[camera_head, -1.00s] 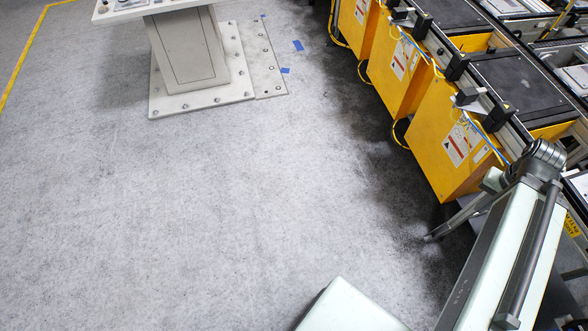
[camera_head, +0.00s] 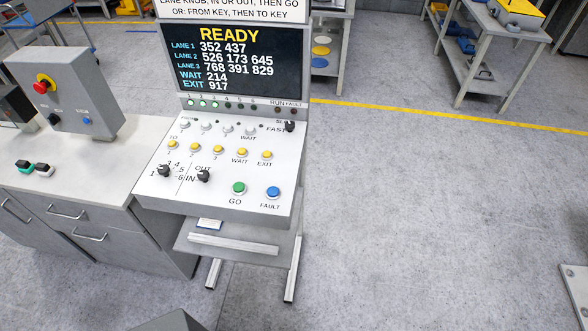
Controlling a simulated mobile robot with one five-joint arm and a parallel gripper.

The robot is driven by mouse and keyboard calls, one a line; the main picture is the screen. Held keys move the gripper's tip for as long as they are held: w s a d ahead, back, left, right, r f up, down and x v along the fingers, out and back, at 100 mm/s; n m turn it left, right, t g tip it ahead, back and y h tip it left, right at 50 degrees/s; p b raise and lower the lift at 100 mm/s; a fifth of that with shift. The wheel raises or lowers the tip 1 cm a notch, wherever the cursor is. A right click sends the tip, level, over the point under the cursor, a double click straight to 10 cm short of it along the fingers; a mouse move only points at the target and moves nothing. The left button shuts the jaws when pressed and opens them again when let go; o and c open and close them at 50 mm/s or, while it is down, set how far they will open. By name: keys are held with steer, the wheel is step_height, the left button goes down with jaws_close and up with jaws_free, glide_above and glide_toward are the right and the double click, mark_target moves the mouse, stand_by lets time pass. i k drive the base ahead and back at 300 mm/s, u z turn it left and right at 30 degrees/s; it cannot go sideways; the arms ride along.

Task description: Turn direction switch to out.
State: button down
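The direction switch (camera_head: 204,176) is a small black knob low on the sloped white control panel (camera_head: 215,196). The label IN is at its left and OUT is just above it. Its pointer is too small for me to tell which label it faces. A second black knob (camera_head: 163,171), with numbers around it, sits to its left. The panel's screen (camera_head: 222,60) reads READY, with lane lists, WAIT 214 and EXIT 917. My gripper is not in view.
A green GO button (camera_head: 239,188) and a blue FAULT button (camera_head: 273,192) sit right of the switch. A counter (camera_head: 90,175) with a red-button box (camera_head: 80,90) adjoins on the left. The floor (camera_head: 420,220) to the right is clear.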

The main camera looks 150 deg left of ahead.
mark_target(203, 175)
steer(key=z, duration=5.65)
steer(key=i, duration=0.15)
steer(key=u, duration=0.4)
